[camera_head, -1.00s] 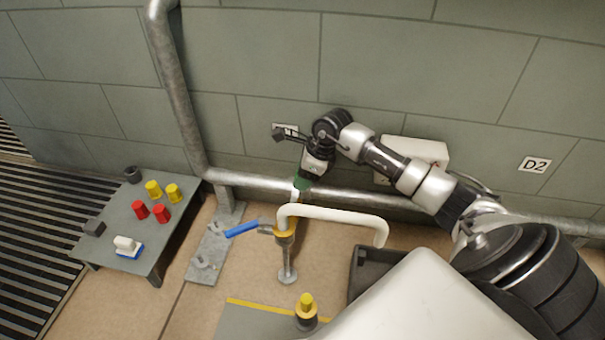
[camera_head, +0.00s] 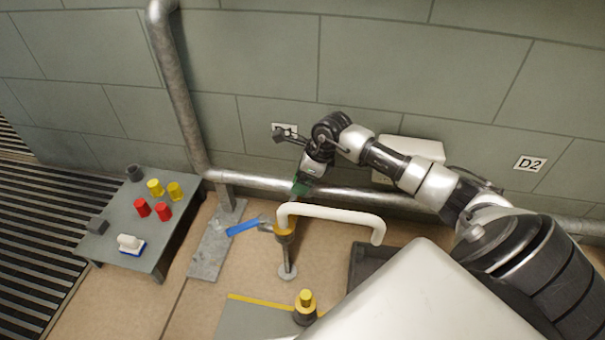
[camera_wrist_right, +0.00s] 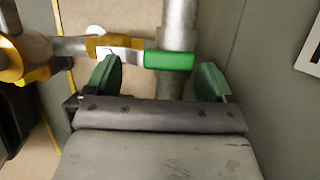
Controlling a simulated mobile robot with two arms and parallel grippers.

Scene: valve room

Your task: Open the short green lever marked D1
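The short lever with a green grip (camera_wrist_right: 170,60) lies across the right wrist view, in front of a grey pipe. Its bare metal part runs left to a brass-coloured fitting. My right gripper (camera_wrist_right: 160,80) is open, with one green fingertip to the left and one to the right of the green grip; I cannot tell whether either touches it. In the head view my right gripper (camera_head: 301,186) is at the horizontal wall pipe, and the lever is mostly hidden there. A wall label (camera_head: 291,128) above it is partly covered by my arm. My left gripper is not in view.
A blue lever (camera_head: 243,228) and a white bent pipe (camera_head: 335,213) stand just in front of my right gripper. A low grey table (camera_head: 130,215) with red and yellow pieces is at left. A D2 label (camera_head: 531,164) is on the wall at right.

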